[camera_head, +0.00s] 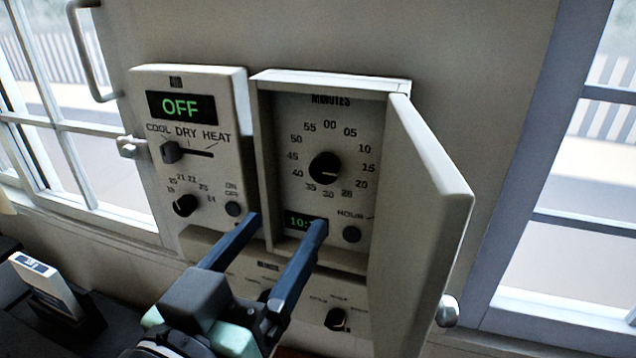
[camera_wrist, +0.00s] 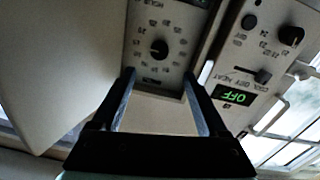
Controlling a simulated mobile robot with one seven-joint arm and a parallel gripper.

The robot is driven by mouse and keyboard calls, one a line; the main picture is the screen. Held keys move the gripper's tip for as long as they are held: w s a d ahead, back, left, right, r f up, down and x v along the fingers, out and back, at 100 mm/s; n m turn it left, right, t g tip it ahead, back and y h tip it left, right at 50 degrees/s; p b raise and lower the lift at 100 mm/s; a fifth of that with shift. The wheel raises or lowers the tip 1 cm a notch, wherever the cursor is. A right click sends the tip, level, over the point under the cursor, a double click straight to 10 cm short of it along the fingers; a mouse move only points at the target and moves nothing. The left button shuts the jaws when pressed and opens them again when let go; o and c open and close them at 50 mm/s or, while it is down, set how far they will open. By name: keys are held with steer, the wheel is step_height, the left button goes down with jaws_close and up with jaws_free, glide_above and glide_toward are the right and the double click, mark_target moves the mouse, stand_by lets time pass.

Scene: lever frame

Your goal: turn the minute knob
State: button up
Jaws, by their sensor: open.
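The minute knob (camera_head: 325,168) is a round black dial inside an open white box, ringed by minute numbers under the word MINUTES. Its white pointer mark faces right and slightly down, near 20. The knob also shows in the wrist view (camera_wrist: 159,48), upside down, beyond the fingertips. My gripper (camera_head: 288,222) is open and empty, its two dark fingers spread below the knob and apart from it.
The box's door (camera_head: 420,215) stands open on the right and juts toward me. A climate panel (camera_head: 196,150) reading OFF is on the left, with a lever and a dial. A lower panel (camera_head: 335,318) sits beneath. Windows flank both sides.

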mark_target(322, 172)
steer(key=p+x, duration=0.3)
steer(key=x, duration=0.7)
steer(key=shift+w+d+r, duration=0.1)
steer(key=shift+w+d, duration=0.05)
steer(key=shift+w, duration=0.2)
steer(key=shift+w+d, duration=0.15)
steer(key=shift+w, duration=0.25)
jaws_close()
